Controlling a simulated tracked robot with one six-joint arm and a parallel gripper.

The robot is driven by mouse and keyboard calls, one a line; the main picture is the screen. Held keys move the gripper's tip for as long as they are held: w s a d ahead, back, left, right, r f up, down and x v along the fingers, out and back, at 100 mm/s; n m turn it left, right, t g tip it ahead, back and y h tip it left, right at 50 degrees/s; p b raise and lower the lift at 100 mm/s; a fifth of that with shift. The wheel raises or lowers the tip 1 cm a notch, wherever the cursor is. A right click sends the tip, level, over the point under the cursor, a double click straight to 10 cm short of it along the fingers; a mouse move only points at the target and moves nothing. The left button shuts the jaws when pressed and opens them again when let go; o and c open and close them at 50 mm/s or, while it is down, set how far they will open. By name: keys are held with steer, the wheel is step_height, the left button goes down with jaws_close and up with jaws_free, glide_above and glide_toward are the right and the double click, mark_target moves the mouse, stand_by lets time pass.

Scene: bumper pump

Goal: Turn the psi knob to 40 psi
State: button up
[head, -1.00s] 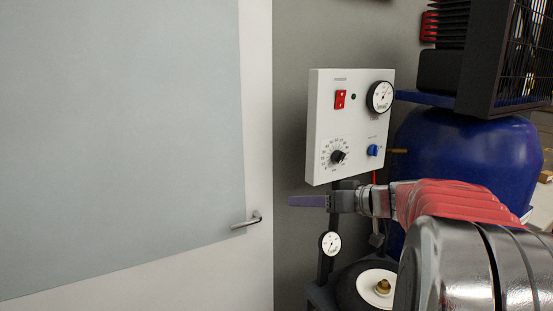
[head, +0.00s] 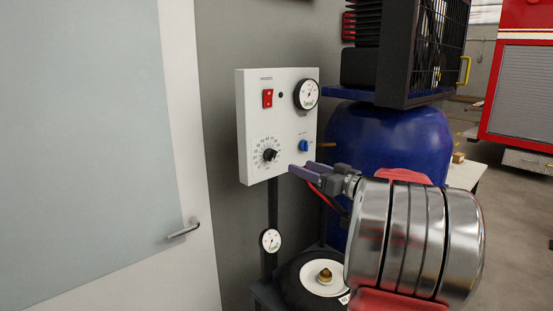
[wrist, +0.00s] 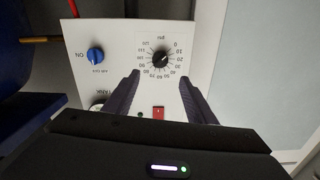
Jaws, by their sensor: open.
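The psi knob (head: 270,155) is a black dial with a white pointer, set in a ring of numbers at the lower left of the white control panel (head: 250,105). In the wrist view the panel is upside down, and the psi knob (wrist: 160,58) lies beyond and between the fingertips. I cannot read its setting for certain. My gripper (head: 303,172) has dark purple fingers, which are apart and empty. In the head view it is near the panel's lower right edge; in the wrist view my gripper (wrist: 163,72) straddles the line to the knob without touching it.
The panel also has a red switch (head: 267,98), a round gauge (head: 307,94) and a blue air-out knob (head: 304,146). A blue tank (head: 385,135) stands at the right. A second gauge (head: 271,240) is below. A door with a handle (head: 183,231) is at left.

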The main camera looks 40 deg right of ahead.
mark_target(274, 156)
steer(key=w, duration=1.3)
steer(key=shift+a, duration=0.2)
steer(key=shift+c, duration=0.5)
steer(key=c, duration=0.9)
steer(key=shift+c, duration=0.2)
